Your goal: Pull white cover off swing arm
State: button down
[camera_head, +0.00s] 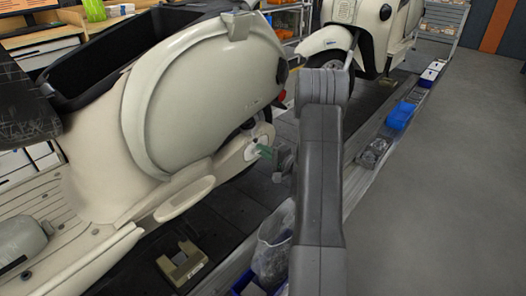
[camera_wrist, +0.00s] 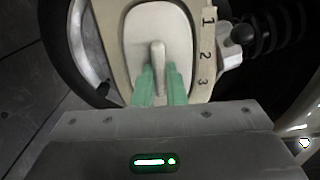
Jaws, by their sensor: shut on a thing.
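The white cover (camera_wrist: 135,28) is a rounded plate with a raised upright grip in its middle, seen in the wrist view. It lies within the outline of the beige swing arm (camera_wrist: 206,62), which bears the marks 1, 2 and 3. I cannot tell whether the cover touches the arm all round. My gripper (camera_wrist: 160,84) has green fingertips, shut on the lower end of the cover's grip. In the head view my gripper (camera_head: 265,152) is at the rear of the cream scooter, beside the swing arm (camera_head: 232,158). The cover is too small to make out clearly there.
The scooter's cream side panel (camera_head: 205,95) bulges above the swing arm. A dark tyre and a black spring (camera_wrist: 275,30) flank it in the wrist view. A second scooter (camera_head: 355,35) stands behind.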

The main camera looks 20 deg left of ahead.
jog(key=shift+s+a, duration=0.1)
jog(key=shift+s, duration=0.05)
jog(key=c, duration=1.4)
grip_release()
jog(key=shift+s, duration=0.2)
jog(key=shift+d, duration=0.2)
jog(key=shift+d, duration=0.15)
jog(key=p+v, duration=0.1)
jog(key=v, duration=1.2)
jog(key=shift+d+p, duration=0.25)
jog(key=shift+p, duration=0.05)
jog(key=shift+s, duration=0.1)
jog(key=b+x, duration=0.1)
jog(key=x, duration=1.3)
jog(key=shift+b, duration=0.35)
